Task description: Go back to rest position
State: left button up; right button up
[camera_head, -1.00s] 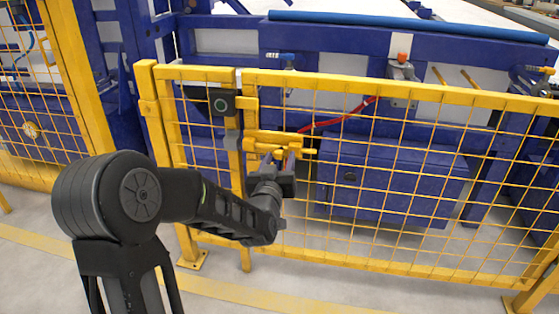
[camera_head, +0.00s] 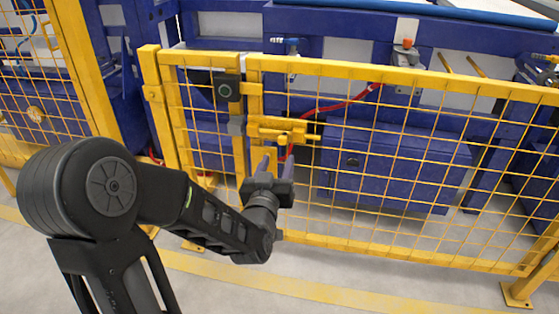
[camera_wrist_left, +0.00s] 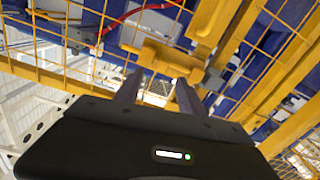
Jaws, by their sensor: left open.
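My left gripper (camera_head: 276,170) is open and empty in the head view, with its two fingers pointing up toward the yellow fence. It is just below the yellow latch (camera_head: 284,130) on the gate, and looks apart from it. In the left wrist view the two open fingers (camera_wrist_left: 157,95) point toward the same latch (camera_wrist_left: 165,62), with nothing between them. My right gripper is not seen in either view.
A yellow mesh fence (camera_head: 400,75) with a gate stands right ahead of the arm. Behind it are blue machine frames and a blue cabinet (camera_head: 395,165). A red hose (camera_head: 335,104) runs behind the mesh. Grey floor (camera_head: 215,290) with a yellow stripe lies in front.

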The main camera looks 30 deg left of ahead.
pick_arm(q)
jog(key=s+d+f+m+g+h, duration=0.1)
jog(key=d+f+g+h, duration=0.15)
jog(key=d+f, duration=0.4)
jog(key=s+d+f+g+h, duration=0.2)
jog(key=d+f+g, duration=0.1)
jog(key=f, duration=0.7)
jog(key=s+d+f+m+g+h, duration=0.1)
jog(key=d+f+g+h, duration=0.15)
jog(key=d+f, duration=0.4)
jog(key=s+d+f+m+g+h, duration=0.1)
jog(key=s+d+f+g+h, duration=0.1)
jog(key=s+d+f+g, duration=0.55)
jog(key=s+d+f+m+h, duration=0.1)
jog(key=s+d+f, duration=0.3)
jog(key=s+f, duration=0.75)
notch_tip(320, 180, up, 33)
jog(key=s+d+p, duration=0.1)
jog(key=s+p, duration=0.1)
jog(key=p, duration=3)
jog(key=shift+s+d+r+h+p, duration=0.15)
jog(key=shift+s+d+h+p, duration=0.15)
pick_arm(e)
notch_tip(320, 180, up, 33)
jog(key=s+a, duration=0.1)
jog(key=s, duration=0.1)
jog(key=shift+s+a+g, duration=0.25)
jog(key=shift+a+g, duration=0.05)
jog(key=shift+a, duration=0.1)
